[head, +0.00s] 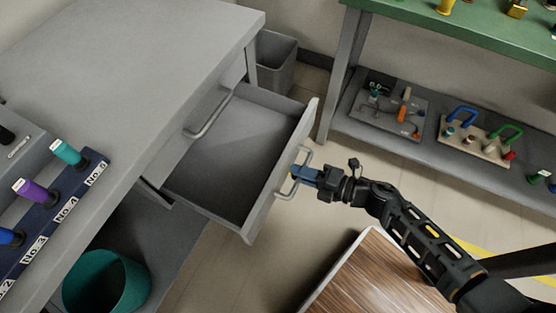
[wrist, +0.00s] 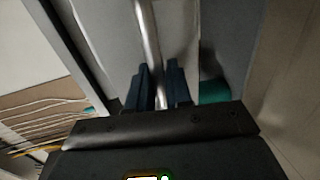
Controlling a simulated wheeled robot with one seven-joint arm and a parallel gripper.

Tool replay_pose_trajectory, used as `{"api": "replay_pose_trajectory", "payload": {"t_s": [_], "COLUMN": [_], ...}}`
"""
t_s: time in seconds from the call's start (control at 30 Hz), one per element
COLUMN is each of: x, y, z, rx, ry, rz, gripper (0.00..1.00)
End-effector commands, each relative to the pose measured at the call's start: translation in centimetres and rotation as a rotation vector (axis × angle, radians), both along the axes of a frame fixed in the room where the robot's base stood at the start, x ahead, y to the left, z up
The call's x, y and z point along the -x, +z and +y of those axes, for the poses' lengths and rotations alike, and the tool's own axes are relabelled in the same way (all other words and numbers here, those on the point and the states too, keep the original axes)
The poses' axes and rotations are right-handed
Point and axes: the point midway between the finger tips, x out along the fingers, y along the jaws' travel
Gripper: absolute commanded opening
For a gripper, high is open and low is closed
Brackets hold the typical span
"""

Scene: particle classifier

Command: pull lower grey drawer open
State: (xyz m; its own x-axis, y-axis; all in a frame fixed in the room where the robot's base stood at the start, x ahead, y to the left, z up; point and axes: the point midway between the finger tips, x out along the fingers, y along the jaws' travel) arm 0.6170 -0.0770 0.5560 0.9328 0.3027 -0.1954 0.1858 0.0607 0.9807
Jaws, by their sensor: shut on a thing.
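The lower grey drawer (head: 285,168) is pulled well out from the grey desk in the head view, and its inside looks empty. A curved metal handle (head: 303,160) is on its front. My gripper (head: 296,174) is at this handle with its blue fingers closed around the bar. In the wrist view the metal handle bar (wrist: 148,40) runs between the two dark blue fingers (wrist: 158,88). The upper drawer's handle (head: 211,114) shows above the open drawer, and that upper drawer is shut.
A grey bin (head: 272,64) stands behind the open drawer. A teal bin (head: 108,284) is below the desk at the left. A wood-grained surface (head: 372,278) lies below my arm. A green-topped bench (head: 480,30) with a loaded lower shelf is at the right.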

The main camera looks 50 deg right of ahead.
Motion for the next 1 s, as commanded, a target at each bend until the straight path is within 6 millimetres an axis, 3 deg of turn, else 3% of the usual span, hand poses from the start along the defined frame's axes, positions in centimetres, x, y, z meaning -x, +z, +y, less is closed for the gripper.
{"api": "replay_pose_trajectory", "payload": {"t_s": [0.23, 0.63, 0.67, 0.7, 0.8, 1.0], "x": [2.4, 2.6, 2.6, 2.6, 2.6, 2.6], "y": [-0.1, -0.1, -0.1, -0.1, -0.1, 0.0], "z": [-0.7, -0.8, -0.8, -0.8, -0.8, -0.8], "rx": [0.001, 0.000, 0.000, 0.000, 0.000, 0.000], "ry": [0.002, 0.001, 0.001, 0.001, 0.001, 0.001], "rz": [0.001, 0.001, 0.001, 0.001, 0.001, 0.000], "gripper": [0.00, 0.00, 0.21, 0.25, 0.35, 0.35]}}
